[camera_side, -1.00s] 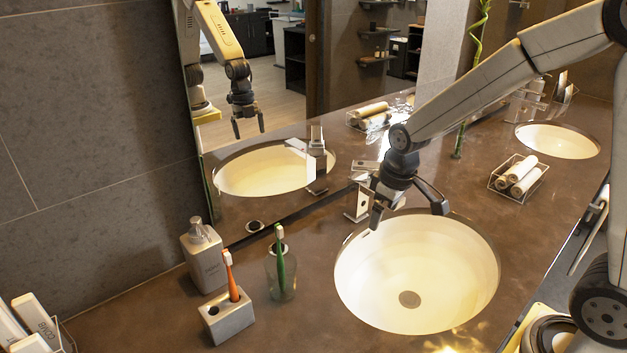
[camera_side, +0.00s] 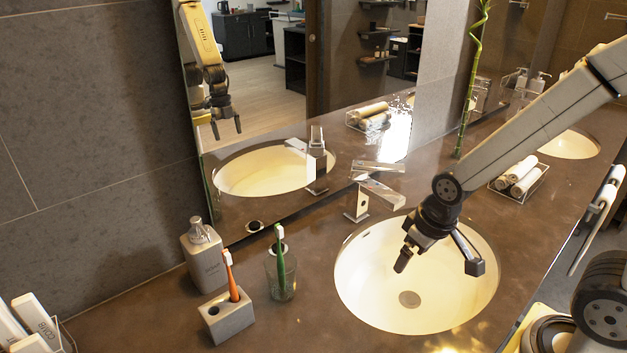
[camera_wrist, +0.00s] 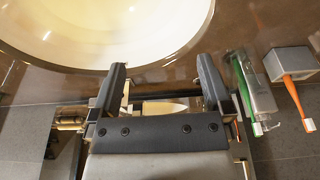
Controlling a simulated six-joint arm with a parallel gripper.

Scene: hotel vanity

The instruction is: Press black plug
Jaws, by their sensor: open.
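A round drain plug (camera_side: 409,299) sits at the bottom of the cream basin (camera_side: 365,285) in the side view. It looks grey-brown there rather than black. My gripper (camera_side: 441,264) hangs over the basin with its fingers spread and nothing between them. In the picture the plug lies below and between the fingertips, left of their middle. In the wrist view my open gripper (camera_wrist: 162,68) also shows empty, with part of the basin (camera_wrist: 120,45) beyond the fingertips. The plug does not show in the wrist view.
A faucet (camera_side: 357,205) stands behind the basin, by the mirror. A soap dispenser (camera_side: 203,255), a holder with an orange toothbrush (camera_side: 228,317) and a glass with a green toothbrush (camera_side: 280,278) stand left of the basin. A towel rack (camera_side: 518,180) and second basin (camera_side: 570,145) lie right.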

